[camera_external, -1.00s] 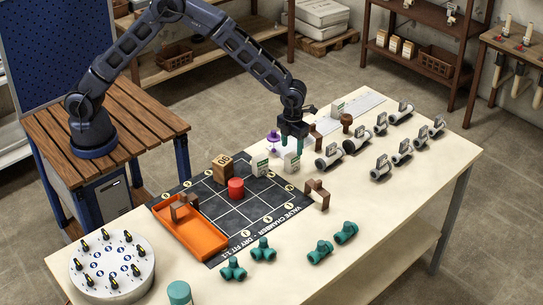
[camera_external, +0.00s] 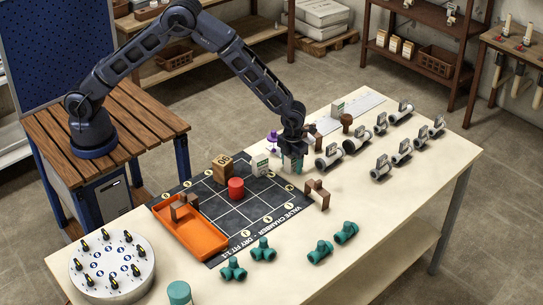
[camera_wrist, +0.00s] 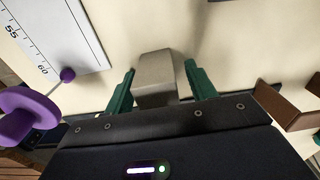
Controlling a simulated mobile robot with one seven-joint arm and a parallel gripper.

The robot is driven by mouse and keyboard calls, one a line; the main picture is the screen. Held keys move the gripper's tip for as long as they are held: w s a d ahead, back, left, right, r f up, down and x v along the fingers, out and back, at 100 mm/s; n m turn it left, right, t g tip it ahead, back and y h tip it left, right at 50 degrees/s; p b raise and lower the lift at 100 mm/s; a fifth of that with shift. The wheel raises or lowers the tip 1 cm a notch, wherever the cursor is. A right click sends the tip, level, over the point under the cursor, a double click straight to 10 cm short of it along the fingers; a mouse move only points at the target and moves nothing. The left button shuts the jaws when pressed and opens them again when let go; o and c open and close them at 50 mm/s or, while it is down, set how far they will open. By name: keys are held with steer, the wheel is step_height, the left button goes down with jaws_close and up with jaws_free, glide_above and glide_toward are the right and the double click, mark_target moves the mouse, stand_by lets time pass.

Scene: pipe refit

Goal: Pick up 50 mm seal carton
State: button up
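A small pale carton stands between the green fingers of my gripper (camera_wrist: 160,90) in the wrist view, its plain grey-beige top (camera_wrist: 156,72) showing. A gap shows on each side of it, so my gripper is open around it and not closed on it. In the external view my gripper (camera_external: 292,158) points down over this carton at the far edge of the dark mat, hiding most of it. A third (camera_external: 338,108) stands farther back. I cannot read any size on them.
A brown bracket (camera_external: 317,194) stands to the right.

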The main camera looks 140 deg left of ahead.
steer(key=c, duration=0.9)
steer(key=shift+r, duration=0.1)
